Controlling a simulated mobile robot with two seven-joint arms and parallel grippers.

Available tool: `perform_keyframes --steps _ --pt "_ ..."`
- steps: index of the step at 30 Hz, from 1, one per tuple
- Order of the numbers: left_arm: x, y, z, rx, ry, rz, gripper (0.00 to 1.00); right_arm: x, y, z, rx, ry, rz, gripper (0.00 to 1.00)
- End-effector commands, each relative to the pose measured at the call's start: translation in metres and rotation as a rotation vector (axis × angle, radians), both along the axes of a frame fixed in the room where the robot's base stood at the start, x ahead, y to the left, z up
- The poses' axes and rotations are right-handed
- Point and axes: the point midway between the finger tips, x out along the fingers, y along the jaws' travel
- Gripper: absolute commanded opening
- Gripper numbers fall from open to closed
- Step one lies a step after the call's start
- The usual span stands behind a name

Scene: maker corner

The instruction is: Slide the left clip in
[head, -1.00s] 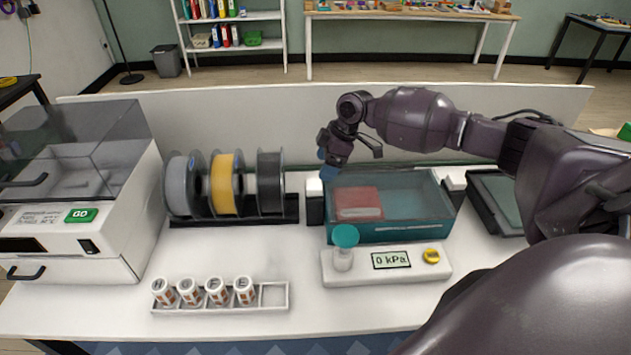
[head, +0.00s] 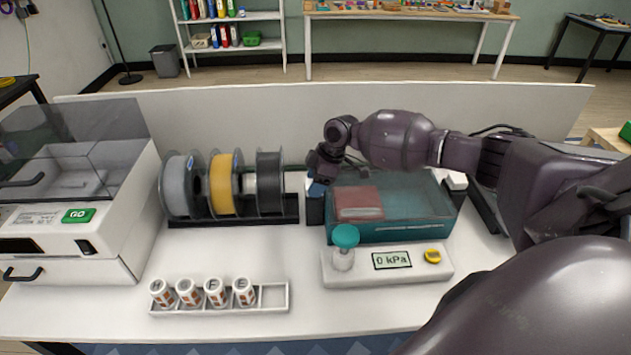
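The teal box (head: 395,232) with a clear lid stands at the middle right of the table, and a red block (head: 357,203) shows inside it. The left clip (head: 314,208), a dark block at the box's left end, is partly hidden by my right gripper. The right clip (head: 456,181) has a white top and sits at the box's right end. My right gripper (head: 317,187) is at the left clip's top, its blue fingertips low against it. I cannot tell whether the fingers are closed on it. My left gripper is not in view.
A gauge unit (head: 390,277) with a teal knob and a 0 kPa display stands in front of the box. Spools (head: 222,185) stand close to the left. A rack (head: 272,298) with several small jars is at the front. A white machine (head: 75,220) fills the left side.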

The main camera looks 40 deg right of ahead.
Motion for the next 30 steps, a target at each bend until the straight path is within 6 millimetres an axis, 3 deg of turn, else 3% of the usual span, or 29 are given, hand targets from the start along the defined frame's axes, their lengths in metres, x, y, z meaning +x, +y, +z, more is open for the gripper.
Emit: perform_keyframes --steps 1,9,21,29,30 --pt "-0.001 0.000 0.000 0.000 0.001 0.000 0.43 0.000 0.000 0.000 0.000 0.000 0.000 0.49" --pt "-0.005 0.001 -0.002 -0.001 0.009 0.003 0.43 0.000 0.000 0.000 0.000 0.000 0.000 0.08" --pt "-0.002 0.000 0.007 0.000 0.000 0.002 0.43 -0.016 -0.025 0.001 0.000 0.000 -0.001 0.08" --pt "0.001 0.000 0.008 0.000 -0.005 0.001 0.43 -0.016 -0.027 0.000 -0.003 0.002 0.000 0.08" --pt "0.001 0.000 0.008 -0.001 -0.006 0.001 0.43 -0.016 -0.027 0.000 -0.003 0.002 0.000 0.57"
